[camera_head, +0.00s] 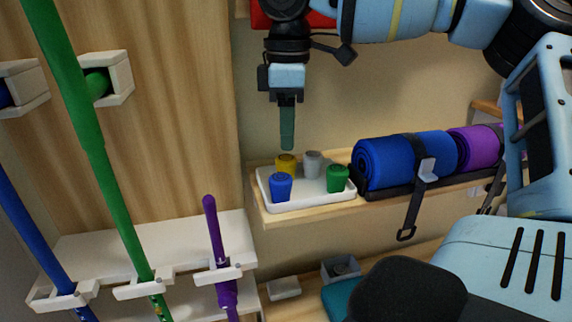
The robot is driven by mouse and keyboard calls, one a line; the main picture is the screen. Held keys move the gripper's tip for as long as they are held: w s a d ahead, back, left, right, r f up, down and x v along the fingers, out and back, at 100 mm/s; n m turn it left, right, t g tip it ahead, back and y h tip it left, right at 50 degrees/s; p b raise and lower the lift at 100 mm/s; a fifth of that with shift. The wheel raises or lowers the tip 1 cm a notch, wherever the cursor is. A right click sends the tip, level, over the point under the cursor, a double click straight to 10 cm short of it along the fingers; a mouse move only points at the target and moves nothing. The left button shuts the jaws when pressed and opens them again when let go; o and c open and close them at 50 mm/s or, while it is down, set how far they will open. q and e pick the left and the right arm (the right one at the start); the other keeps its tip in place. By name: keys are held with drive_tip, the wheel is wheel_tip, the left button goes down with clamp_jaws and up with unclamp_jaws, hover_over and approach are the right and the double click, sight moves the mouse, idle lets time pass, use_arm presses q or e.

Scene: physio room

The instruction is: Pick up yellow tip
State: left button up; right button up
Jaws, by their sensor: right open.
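The yellow tip (285,161) stands at the back left of a small white tray (312,202) on a wooden shelf. A blue tip (281,187) stands in front of it and covers its lower part. A grey tip (312,163) is to its right, and a green tip (338,178) is at the tray's right end. My left gripper is not in view.
Rolled blue (408,160) and purple (474,147) mats, strapped, lie on the shelf right of the tray. Green (98,163), blue (32,235) and purple (216,235) poles stand in white holders at the left. A lower shelf holds a small grey box (341,269).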

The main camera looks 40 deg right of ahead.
sight(288, 157)
drive_tip(key=shift+s+f+p, duration=0.1)
drive_tip(key=shift+f+p, duration=0.35)
drive_tip(key=shift+f, duration=2.15)
drive_tip(key=shift+c, duration=0.3)
drive_tip(key=c, duration=0.7)
